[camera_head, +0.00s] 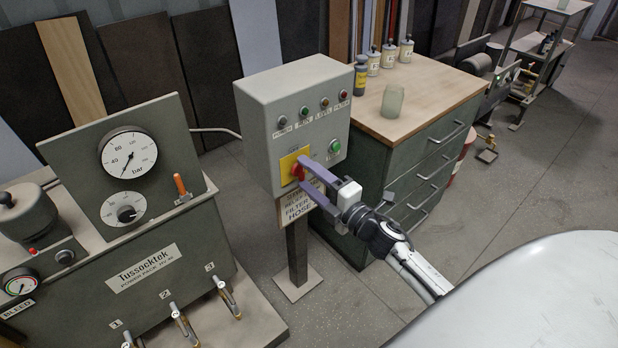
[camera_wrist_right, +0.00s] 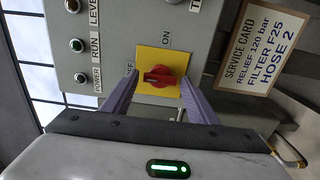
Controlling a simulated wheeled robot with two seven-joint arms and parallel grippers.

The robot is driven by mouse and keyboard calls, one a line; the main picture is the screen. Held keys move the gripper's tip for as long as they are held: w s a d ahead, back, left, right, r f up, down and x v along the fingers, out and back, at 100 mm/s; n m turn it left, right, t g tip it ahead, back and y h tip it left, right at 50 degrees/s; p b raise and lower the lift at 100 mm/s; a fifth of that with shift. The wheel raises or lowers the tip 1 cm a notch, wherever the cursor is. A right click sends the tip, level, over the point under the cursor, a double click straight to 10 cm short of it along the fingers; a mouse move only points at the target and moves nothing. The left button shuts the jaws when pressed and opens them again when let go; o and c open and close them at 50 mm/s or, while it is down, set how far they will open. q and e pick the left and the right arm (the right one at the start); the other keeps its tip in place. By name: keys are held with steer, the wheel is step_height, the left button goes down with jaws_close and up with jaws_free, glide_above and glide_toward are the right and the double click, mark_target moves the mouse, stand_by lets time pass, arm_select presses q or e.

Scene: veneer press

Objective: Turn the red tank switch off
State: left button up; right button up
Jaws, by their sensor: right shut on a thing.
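The red switch (camera_head: 298,171) is a knob on a yellow plate (camera_head: 288,161) on the front of a grey-green control box (camera_head: 262,118). My right gripper (camera_head: 303,173) has its purple fingers around the knob and is shut on it. In the right wrist view the red knob (camera_wrist_right: 159,76) sits between the fingers. Its raised bar lies across the picture, with a pale mark at its left end, on the side of a partly hidden label ending in "FF". "ON" reads above the knob there. My left gripper is out of view.
A service card (camera_head: 297,206) hangs below the box, which stands on a post (camera_head: 297,252). The power pack (camera_head: 150,270) with gauges and levers is at left. A drawer cabinet (camera_head: 420,170) with bottles and a glass jar (camera_head: 393,101) on top stands right behind my gripper.

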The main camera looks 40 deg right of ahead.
stand_by(0.3)
steer(key=o, duration=1)
steer(key=shift+o, duration=0.2)
steer(key=shift+s, duration=0.1)
steer(key=s, duration=1)
steer(key=shift+d, duration=0.4)
